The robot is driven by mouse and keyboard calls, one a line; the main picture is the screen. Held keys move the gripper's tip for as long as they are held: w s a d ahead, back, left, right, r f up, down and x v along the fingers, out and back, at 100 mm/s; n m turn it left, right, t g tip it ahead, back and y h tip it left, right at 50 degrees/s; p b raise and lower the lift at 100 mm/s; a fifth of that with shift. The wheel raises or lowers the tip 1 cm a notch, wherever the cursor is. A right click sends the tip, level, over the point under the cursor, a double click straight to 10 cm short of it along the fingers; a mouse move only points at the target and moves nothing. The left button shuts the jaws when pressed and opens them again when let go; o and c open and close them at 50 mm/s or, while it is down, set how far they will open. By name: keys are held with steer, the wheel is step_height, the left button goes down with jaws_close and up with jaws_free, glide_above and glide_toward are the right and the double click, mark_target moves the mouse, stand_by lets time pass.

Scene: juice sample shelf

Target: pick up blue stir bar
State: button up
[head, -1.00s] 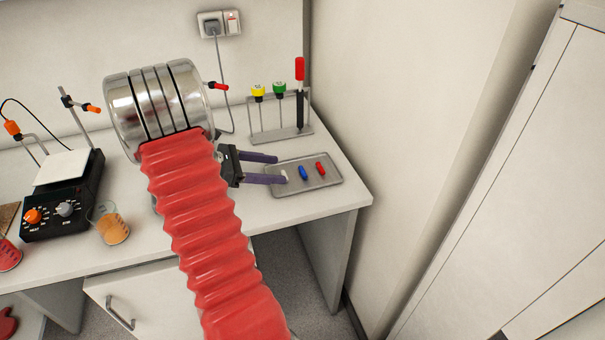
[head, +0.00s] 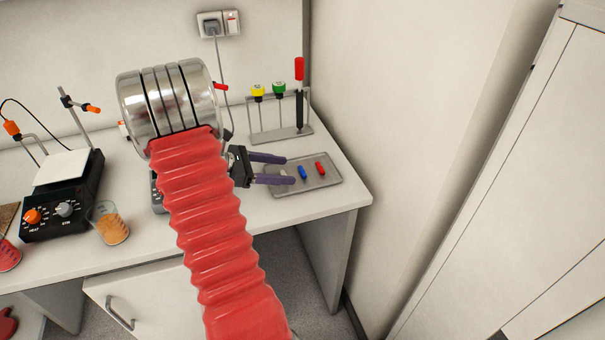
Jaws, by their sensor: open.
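The blue stir bar (head: 302,172) lies in a shallow grey metal tray (head: 318,184) on the bench, left of a red stir bar (head: 320,168). My gripper (head: 290,170) is open, with two purple fingers pointing right over the left part of the tray. The blue stir bar is just beyond the fingertips, to their right. A whitish thing near the lower finger is partly hidden and hard to tell. I cannot tell the exact height of the fingers above the tray.
A rack (head: 280,135) with a yellow-capped and a green-capped item and a red-handled tool stands behind the tray. A wall rises right of the bench. A hotplate (head: 62,195) and a beaker of orange liquid (head: 110,223) are at left.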

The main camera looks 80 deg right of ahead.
mark_target(300, 172)
steer(key=shift+x, duration=2.3)
steer(key=shift+c, duration=0.6)
steer(key=shift+w+f, duration=0.1)
steer(key=c, duration=1)
step_height(300, 172, up, 10)
steer(key=shift+d, duration=0.1)
